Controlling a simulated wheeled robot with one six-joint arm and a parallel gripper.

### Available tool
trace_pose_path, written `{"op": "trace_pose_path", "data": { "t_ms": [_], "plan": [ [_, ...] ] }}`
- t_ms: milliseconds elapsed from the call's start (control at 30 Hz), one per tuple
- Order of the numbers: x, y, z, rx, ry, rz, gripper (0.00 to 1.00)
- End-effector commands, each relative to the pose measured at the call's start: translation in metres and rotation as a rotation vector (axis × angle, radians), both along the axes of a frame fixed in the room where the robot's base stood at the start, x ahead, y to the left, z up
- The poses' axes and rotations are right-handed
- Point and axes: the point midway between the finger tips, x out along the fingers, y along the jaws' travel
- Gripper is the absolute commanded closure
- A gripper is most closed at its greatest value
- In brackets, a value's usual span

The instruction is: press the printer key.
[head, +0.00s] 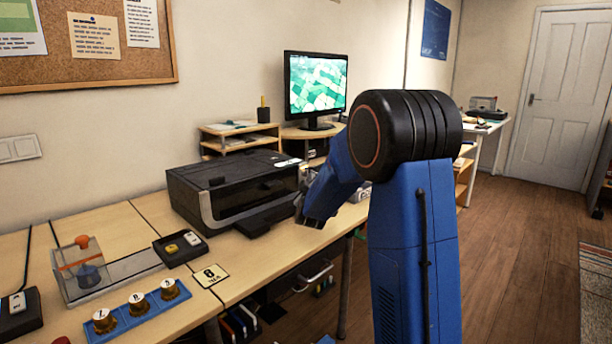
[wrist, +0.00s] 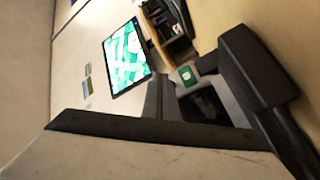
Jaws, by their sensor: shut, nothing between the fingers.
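The black and grey printer (head: 235,193) stands on the wooden table, with its dark tray (head: 265,216) reaching out at the front right. Which key is the printer key I cannot tell; no key on the printer's body is clear. A small black box (head: 170,256) in front of it carries a yellow key (head: 172,248) and a white key (head: 192,239). My gripper (head: 301,208) is shut and empty at the printer's right end, close to the tray. Contact cannot be judged. My blue arm hides what lies behind it.
A lit monitor (head: 316,86) stands behind; it also shows in the wrist view (wrist: 125,57). A blue strip (head: 138,313) with several numbered knobs, a clear box with an orange knob (head: 82,242) and another black key box (head: 20,316) stand at front left.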

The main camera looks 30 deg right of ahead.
Motion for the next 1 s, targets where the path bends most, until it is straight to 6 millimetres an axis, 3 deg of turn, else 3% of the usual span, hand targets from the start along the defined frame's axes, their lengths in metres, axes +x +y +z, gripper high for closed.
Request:
{"op": "trace_pose_path", "data": {
  "t_ms": [233, 1000],
  "plan": [
    [-0.005, -0.002, 0.000, 0.000, -0.001, -0.001, 1.00],
    [-0.056, -0.019, 0.001, 0.000, -0.001, 0.001, 1.00]
  ]
}}
